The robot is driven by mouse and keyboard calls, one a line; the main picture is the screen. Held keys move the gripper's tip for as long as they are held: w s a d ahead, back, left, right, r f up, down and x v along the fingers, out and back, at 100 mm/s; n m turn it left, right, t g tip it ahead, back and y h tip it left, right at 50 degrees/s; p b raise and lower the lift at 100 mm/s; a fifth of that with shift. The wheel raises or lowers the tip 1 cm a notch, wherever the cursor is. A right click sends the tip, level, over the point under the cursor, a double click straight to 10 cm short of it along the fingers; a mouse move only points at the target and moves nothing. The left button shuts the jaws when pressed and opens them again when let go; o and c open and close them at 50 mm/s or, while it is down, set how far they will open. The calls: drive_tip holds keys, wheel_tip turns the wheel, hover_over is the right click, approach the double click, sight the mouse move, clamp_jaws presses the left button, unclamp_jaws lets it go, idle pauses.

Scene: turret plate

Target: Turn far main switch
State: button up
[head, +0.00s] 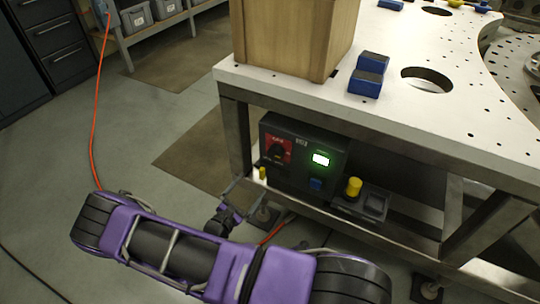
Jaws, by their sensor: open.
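A main switch (277,150), a dark rotary knob on a red plate, sits on the left front of a dark control box (300,138) under the white table. The knob's exact angle is too small to tell. My gripper (243,193) is open, just left of and below the switch in the picture, in front of the table's left leg. It appears apart from the switch, with nothing seen between its fingers. My purple arm reaches in from the bottom of the picture. Only one such switch is in view.
The box also has a lit green display (320,159) and a blue button (316,184). A yellow knob (353,187) stands right of it. The white table (440,112) overhangs, with a wooden box (290,40) on top. An orange cable (95,100) crosses the floor.

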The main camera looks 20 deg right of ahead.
sight(274, 155)
drive_tip(key=b+x, duration=0.1)
drive_tip(key=x, duration=1.5)
drive_tip(key=shift+w+d+r, duration=0.1)
drive_tip(key=shift+w+d, duration=0.05)
drive_tip(key=shift+w, duration=0.1)
drive_tip(key=shift+c, duration=0.2)
drive_tip(key=c, duration=1.3)
